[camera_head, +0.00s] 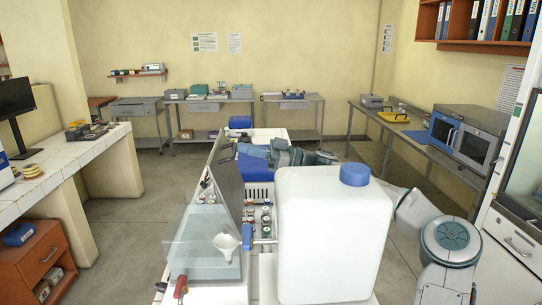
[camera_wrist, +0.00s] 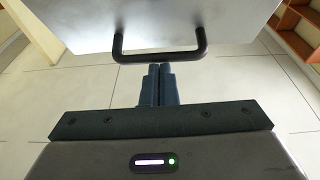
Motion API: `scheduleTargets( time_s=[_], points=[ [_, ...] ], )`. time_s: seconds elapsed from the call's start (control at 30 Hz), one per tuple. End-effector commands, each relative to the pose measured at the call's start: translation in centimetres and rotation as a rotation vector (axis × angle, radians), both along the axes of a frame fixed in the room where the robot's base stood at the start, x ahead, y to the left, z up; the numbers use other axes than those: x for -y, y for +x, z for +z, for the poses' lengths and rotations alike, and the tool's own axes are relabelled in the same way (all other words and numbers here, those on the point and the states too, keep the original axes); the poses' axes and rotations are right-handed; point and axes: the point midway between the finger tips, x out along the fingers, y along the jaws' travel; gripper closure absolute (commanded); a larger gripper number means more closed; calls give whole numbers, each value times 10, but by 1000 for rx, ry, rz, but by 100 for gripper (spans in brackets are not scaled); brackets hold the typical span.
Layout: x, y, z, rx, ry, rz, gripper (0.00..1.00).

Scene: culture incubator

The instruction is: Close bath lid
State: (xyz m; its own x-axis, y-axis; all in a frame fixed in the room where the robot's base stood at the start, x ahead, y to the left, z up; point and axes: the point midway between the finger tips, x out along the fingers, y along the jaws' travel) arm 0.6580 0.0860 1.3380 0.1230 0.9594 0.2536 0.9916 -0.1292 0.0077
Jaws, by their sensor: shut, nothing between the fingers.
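The bath lid (camera_head: 228,182) stands raised and tilted as a dark grey panel in the head view, left of the large white jug. In the wrist view the lid (camera_wrist: 185,22) fills the top as a pale grey plate with a black bar handle (camera_wrist: 160,57). My gripper (camera_wrist: 160,68) is shut and empty, its two fingers together. Its tips appear just below the middle of the handle bar; I cannot tell whether they touch it. In the head view my arm passes behind the jug, and my fingers cannot be made out. The bath's inside is mostly hidden.
A big white jug (camera_head: 333,235) with a blue cap stands close in front of my arm. A clear box with a white funnel (camera_head: 226,242) is at the front left. Racked bottles (camera_head: 265,222) stand between them. Open floor (camera_head: 130,215) lies to the left.

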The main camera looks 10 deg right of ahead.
Motion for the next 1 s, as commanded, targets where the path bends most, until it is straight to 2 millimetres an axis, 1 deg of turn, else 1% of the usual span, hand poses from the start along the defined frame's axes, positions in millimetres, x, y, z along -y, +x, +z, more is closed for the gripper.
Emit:
scheduleTargets(
  time_s=[0.03, 0.1, 0.33, 0.63, 1.0],
  points=[
    [-11, 0, -1, 0, -38, 4, 100],
    [-21, 1, -1, -5, -87, 6, 100],
    [-42, 4, -1, -23, -218, 2, 100],
    [-54, 6, -3, -36, -301, 2, 100],
    [-55, 6, -4, -38, -308, 2, 100]
  ],
)
